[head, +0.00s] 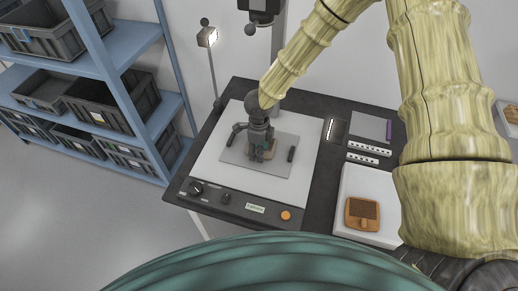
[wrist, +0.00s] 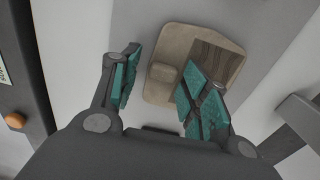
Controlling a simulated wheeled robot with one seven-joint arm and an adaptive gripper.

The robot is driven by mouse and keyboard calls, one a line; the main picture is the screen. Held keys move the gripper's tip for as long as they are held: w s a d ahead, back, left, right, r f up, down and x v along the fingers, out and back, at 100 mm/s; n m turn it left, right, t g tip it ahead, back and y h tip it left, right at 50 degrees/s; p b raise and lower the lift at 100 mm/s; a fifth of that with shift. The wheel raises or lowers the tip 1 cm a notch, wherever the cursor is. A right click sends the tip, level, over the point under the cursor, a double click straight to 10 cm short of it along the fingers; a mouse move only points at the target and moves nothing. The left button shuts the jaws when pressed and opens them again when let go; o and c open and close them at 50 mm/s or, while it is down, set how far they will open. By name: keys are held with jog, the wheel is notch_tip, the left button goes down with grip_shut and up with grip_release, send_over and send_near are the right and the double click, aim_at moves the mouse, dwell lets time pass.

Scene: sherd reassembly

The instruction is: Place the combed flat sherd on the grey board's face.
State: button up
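A tan flat sherd (wrist: 195,62) with a dark brown streaked patch and a small raised block lies under my gripper (wrist: 160,82) in the wrist view. My gripper's teal-padded fingers are apart, one on either side of the block, with a visible gap on the left. The right finger hides part of the sherd.
An orange-brown sherd (head: 362,214) with a dark ribbed patch lies on a white tray (head: 352,183) at right. The console (head: 255,208) with knobs is in front. Shelves with bins (head: 120,100) stand left.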

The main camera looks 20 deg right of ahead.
jog(key=shift+r, duration=0.1)
notch_tip(320, 180, up, 12)
jog(key=b, duration=0.1)
jog(key=shift+b, duration=0.3)
dwell(0.4)
dwell(1.2)
